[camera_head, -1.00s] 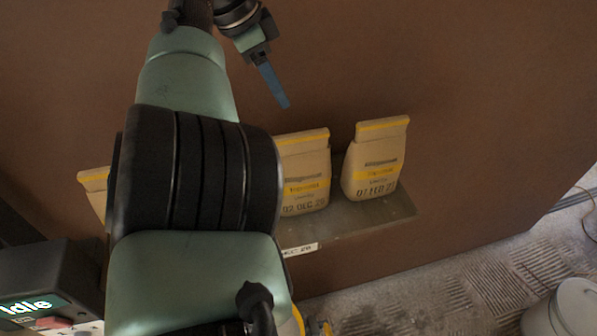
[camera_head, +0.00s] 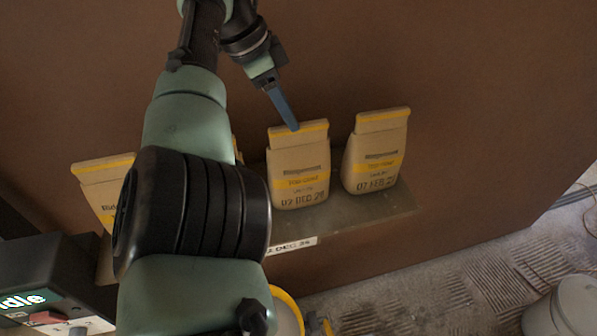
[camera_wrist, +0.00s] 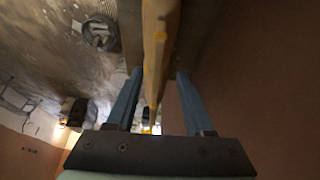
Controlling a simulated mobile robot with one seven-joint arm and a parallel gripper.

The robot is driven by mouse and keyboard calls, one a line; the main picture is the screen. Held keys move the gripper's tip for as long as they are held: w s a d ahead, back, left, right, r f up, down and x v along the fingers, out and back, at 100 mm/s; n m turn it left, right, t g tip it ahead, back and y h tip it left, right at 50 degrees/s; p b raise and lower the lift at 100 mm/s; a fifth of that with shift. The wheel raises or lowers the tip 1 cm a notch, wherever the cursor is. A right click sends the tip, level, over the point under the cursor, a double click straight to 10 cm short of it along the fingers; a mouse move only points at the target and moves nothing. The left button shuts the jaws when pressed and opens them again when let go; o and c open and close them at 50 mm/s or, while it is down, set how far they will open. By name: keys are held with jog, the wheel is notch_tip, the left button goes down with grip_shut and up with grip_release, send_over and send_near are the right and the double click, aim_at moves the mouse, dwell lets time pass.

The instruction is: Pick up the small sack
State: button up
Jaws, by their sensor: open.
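Tan paper sacks with yellow bands stand upright on a narrow shelf (camera_head: 370,217) against a brown wall. The middle sack (camera_head: 298,172) is dated 02 DEC and the right sack (camera_head: 375,150) is dated 07 FEB. A left sack (camera_head: 103,183) is partly hidden by my arm, and only a sliver of another shows behind the arm. My gripper (camera_head: 285,112) has its blue fingers at the top edge of the middle sack. In the wrist view my gripper (camera_wrist: 158,73) is open, with a finger on each side of a sack's top (camera_wrist: 158,40); contact cannot be told.
A pale bucket (camera_head: 565,305) stands on the rough floor at the lower right. A yellow-rimmed container (camera_head: 288,312) is below the shelf, partly behind my arm. The brown wall rises close behind the sacks. A gap separates the middle and right sacks.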

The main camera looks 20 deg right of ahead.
aim_at(299, 143)
jog(key=p+x, duration=0.1)
jog(key=x, duration=0.1)
jog(key=p+x, duration=0.1)
jog(key=x, duration=0.1)
jog(key=shift+s+d+r+p, duration=0.1)
jog(key=shift+s+d+p, duration=0.1)
jog(key=shift+d+p, duration=0.1)
jog(key=shift+f, duration=0.35)
jog(key=shift+f, duration=0.2)
grip_shut()
dwell(1.4)
jog(key=shift+w+d+r, duration=0.1)
jog(key=shift+r, duration=0.05)
